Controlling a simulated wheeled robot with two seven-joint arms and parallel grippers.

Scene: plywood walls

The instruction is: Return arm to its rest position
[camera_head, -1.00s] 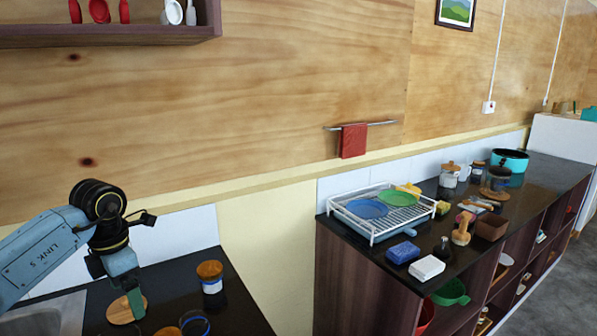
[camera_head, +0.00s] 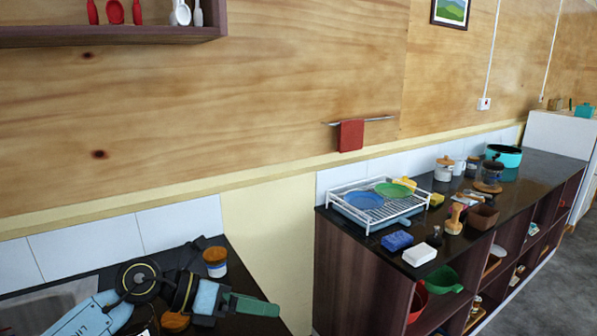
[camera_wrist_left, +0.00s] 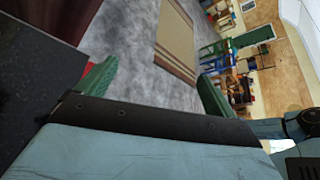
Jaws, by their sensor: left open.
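My left arm comes in from the lower left in the head view, low over the left dark counter (camera_head: 245,290). Its left gripper (camera_head: 262,307) has green fingers and points to the right, in front of the counter. In the left wrist view the two green fingers of the left gripper (camera_wrist_left: 155,90) stand wide apart with nothing between them; grey floor (camera_wrist_left: 135,55) lies beyond. My right gripper is in neither view.
A jar with an orange-brown lid (camera_head: 215,262) stands on the left counter close behind my arm. A white dish rack (camera_head: 376,207) with plates stands on the right counter (camera_head: 545,170), beside a blue sponge (camera_head: 396,241) and a white block (camera_head: 419,254). A gap separates the counters.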

